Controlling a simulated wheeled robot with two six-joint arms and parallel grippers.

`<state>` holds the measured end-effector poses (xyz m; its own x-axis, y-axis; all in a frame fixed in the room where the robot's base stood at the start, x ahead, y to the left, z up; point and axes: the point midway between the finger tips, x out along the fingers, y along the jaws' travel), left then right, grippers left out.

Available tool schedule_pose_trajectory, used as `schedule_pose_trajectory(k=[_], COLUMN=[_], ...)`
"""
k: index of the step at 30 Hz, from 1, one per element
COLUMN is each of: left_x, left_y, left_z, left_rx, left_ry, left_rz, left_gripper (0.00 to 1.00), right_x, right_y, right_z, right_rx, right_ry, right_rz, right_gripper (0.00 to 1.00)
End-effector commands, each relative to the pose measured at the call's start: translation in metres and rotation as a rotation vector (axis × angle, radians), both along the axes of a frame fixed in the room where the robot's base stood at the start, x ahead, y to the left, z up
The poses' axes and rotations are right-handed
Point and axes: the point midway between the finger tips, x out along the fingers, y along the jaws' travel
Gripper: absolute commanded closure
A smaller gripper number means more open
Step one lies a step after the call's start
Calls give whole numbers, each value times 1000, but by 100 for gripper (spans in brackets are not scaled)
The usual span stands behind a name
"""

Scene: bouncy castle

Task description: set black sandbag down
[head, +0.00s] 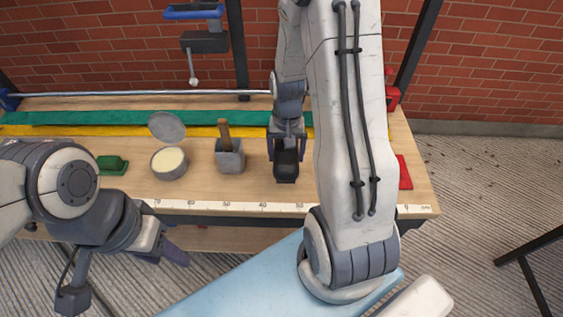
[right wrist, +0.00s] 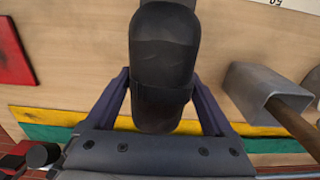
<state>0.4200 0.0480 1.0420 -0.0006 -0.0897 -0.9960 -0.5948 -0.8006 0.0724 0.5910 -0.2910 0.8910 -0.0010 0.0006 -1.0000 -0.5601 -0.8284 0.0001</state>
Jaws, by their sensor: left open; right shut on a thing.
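The black sandbag (head: 286,165) is a dark, rounded, upright-looking bag over the middle of the wooden workbench (head: 200,190). My right gripper (head: 287,136) comes from behind it and is shut on it. In the right wrist view the sandbag (right wrist: 163,60) fills the space between the two fingers of the right gripper (right wrist: 163,88). I cannot tell whether its underside touches the bench top. My left gripper (head: 178,256) is open and empty, low in front of the bench's front edge. My right arm hides part of the bench on the right.
A grey-headed mallet (head: 230,158) stands just left of the sandbag. Further left are an open tin (head: 169,165), its lid (head: 167,127) and a green block (head: 112,165). Green (head: 140,117) and yellow strips lie at the back. A red square (head: 404,172) lies at the right.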

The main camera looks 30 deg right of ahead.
Motion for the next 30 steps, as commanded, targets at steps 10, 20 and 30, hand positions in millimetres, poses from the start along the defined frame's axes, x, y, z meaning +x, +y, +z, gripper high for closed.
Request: schedule_pose_trajectory(k=[10, 20, 30], left_x=[0, 0, 0], left_y=[0, 0, 0], left_z=[3, 4, 1], left_rx=[0, 0, 0], left_ry=[0, 0, 0], left_rz=[0, 0, 0], left_gripper=[50, 50, 50], right_x=[7, 8, 7], right_y=[9, 9, 9], right_z=[-25, -47, -50], right_rx=[1, -1, -1], right_ry=[3, -4, -1], right_rz=[-1, 0, 0], right_gripper=[100, 100, 0])
